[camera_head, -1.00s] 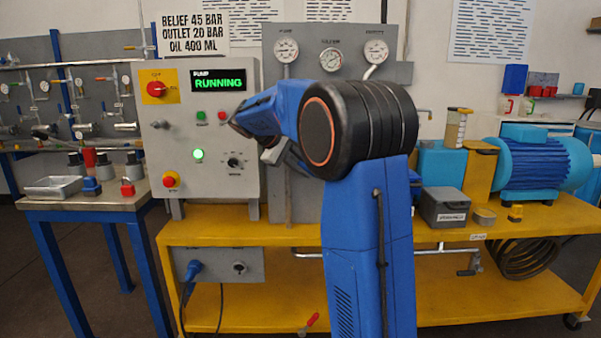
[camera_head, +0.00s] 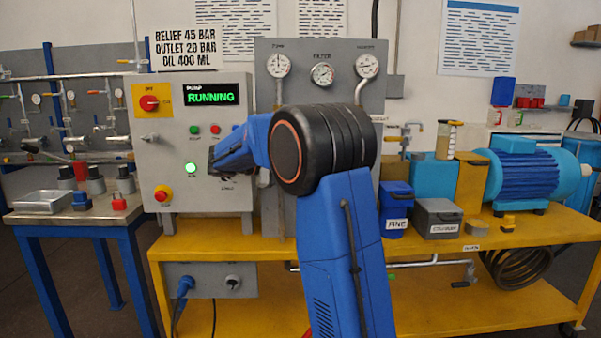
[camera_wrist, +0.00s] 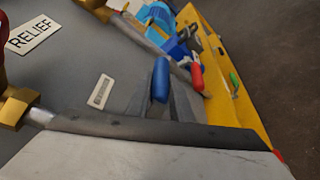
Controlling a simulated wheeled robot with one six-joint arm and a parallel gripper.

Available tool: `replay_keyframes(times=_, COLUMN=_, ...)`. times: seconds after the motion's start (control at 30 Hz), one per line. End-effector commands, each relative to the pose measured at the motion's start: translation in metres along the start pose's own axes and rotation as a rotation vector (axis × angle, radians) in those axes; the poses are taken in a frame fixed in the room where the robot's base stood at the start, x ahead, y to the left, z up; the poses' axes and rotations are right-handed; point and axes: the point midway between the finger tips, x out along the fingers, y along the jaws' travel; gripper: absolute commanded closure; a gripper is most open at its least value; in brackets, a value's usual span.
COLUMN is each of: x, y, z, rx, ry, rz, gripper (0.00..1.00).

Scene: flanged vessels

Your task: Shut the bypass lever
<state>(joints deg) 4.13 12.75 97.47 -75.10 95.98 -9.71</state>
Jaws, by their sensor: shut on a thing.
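In the wrist view a blue lever handle (camera_wrist: 160,80) stands beside a small plate (camera_wrist: 100,91) on the grey panel, whose writing is too small to read. My gripper (camera_wrist: 170,98) has its grey fingers at the base of this handle and is shut on it. I cannot read a bypass label in either view. A red handle (camera_wrist: 197,77) is just to the right of the blue one, apart from it. In the head view my blue arm hides the gripper and the lever.
A RELIEF plate (camera_wrist: 34,33) is at the upper left. In the head view the panel display (camera_head: 211,94) reads RUNNING. A blue FINE box (camera_head: 396,210) and grey box (camera_head: 437,218) stand on the yellow bench.

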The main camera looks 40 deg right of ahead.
Motion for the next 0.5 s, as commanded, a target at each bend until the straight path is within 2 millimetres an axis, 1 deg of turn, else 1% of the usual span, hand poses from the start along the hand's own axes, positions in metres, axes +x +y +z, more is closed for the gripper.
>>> replay_keyframes(times=0.4, x=-0.0004, y=0.0010, z=0.0004, rx=-0.002, ry=-0.003, rz=0.007, gripper=1.00)
replay_keyframes(times=0.43, x=-0.0004, y=0.0010, z=0.0004, rx=-0.002, ry=-0.003, rz=0.007, gripper=0.73)
replay_keyframes(times=0.47, x=-0.0003, y=0.0010, z=0.0004, rx=-0.002, ry=-0.003, rz=0.006, gripper=0.66)
replay_keyframes(times=0.5, x=-0.0003, y=0.0009, z=0.0004, rx=-0.002, ry=-0.003, rz=0.006, gripper=0.61)
